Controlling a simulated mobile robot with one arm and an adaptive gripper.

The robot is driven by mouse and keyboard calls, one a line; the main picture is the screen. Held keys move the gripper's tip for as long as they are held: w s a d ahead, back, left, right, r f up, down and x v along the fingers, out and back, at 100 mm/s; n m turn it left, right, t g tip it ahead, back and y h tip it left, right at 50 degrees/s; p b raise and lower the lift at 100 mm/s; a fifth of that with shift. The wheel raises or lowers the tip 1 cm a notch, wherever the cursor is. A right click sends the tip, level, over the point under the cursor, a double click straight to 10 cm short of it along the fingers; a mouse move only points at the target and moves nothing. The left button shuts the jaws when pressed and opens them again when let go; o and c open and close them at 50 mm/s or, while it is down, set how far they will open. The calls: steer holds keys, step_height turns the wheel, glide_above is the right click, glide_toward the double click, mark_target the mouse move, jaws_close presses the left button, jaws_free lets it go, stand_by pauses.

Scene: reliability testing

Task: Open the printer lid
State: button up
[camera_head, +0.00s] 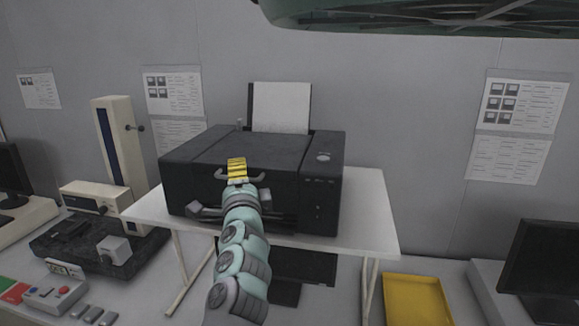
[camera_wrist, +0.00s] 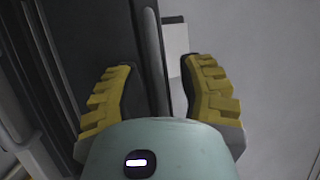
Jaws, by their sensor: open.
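The black printer (camera_head: 323,190) stands on a white raised shelf, with a sheet of paper (camera_head: 281,107) upright at its back. Its lid (camera_head: 205,148) lies flat and looks closed. A grey handle (camera_head: 259,178) sits at the lid's front edge. My gripper (camera_head: 238,168), with yellow ridged fingers, is at this handle, and my arm hides part of the printer's front. In the wrist view my gripper (camera_wrist: 162,88) is open. The handle bar (camera_wrist: 150,50) runs between the two fingers, with a gap visible on the right finger's side.
The white shelf (camera_head: 375,215) ends close to the printer's right side. Below it are a yellow tray (camera_head: 415,300) and a dark monitor (camera_head: 540,258) at right. A beige column instrument (camera_head: 118,145) and a control box (camera_head: 55,292) stand at left.

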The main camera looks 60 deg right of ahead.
steer(key=shift+o, duration=0.2)
jaws_close()
stand_by(0.4)
